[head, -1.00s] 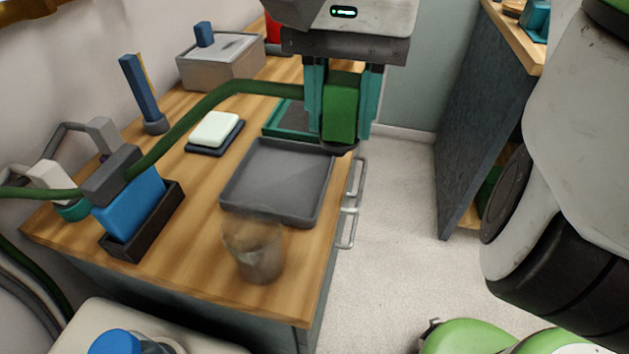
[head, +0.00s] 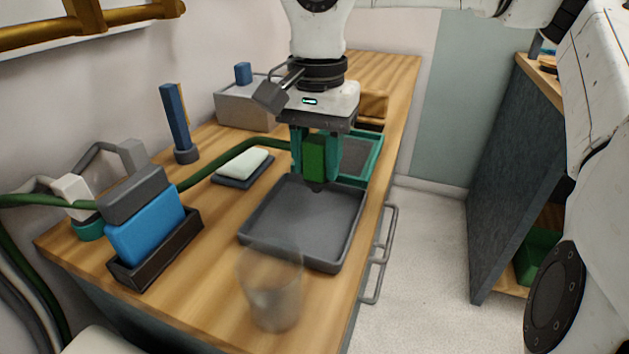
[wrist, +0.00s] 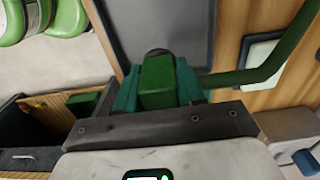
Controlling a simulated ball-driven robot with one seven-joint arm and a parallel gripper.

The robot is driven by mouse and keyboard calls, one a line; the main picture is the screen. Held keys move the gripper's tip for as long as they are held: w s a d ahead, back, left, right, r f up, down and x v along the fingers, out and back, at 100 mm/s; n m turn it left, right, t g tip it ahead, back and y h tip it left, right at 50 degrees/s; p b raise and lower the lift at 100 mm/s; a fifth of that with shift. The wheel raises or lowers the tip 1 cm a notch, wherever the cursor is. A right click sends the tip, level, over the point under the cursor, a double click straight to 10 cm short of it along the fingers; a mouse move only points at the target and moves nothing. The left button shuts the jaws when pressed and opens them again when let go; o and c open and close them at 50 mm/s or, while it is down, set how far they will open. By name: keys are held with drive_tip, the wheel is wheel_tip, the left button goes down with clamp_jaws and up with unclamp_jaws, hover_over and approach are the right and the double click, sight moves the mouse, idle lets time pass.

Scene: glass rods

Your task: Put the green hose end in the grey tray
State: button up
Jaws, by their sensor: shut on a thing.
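The green hose end (head: 314,158) is a green block with a dark tip, and the green hose (head: 215,171) runs from it to the left across the counter. My gripper (head: 314,168) is shut on the hose end, with a teal finger on each side. It is over the far edge of the grey tray (head: 300,224); whether the dark tip touches the tray is unclear. In the wrist view the hose end (wrist: 158,82) sits between the fingers, and part of the grey tray (wrist: 165,28) lies beyond it. The tray looks empty.
A clear glass (head: 273,290) stands in front of the tray. A soap bar on a dark dish (head: 243,165) lies to its left. A green-rimmed tray (head: 360,157) is behind. A blue block in a dark holder (head: 148,226) stands at left.

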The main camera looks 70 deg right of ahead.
sight(314, 178)
drive_tip(key=shift+w+d+f, duration=0.2)
drive_tip(key=shift+f, duration=0.2)
drive_tip(key=shift+w+f+b, duration=0.1)
drive_tip(key=shift+f+b, duration=0.85)
drive_tip(key=shift+f, duration=0.6)
drive_tip(key=shift+f, duration=0.1)
drive_tip(key=o, duration=1.2)
wheel_tip(314, 178, up, 12)
drive_tip(key=p, duration=0.4)
drive_tip(key=shift+p, duration=0.3)
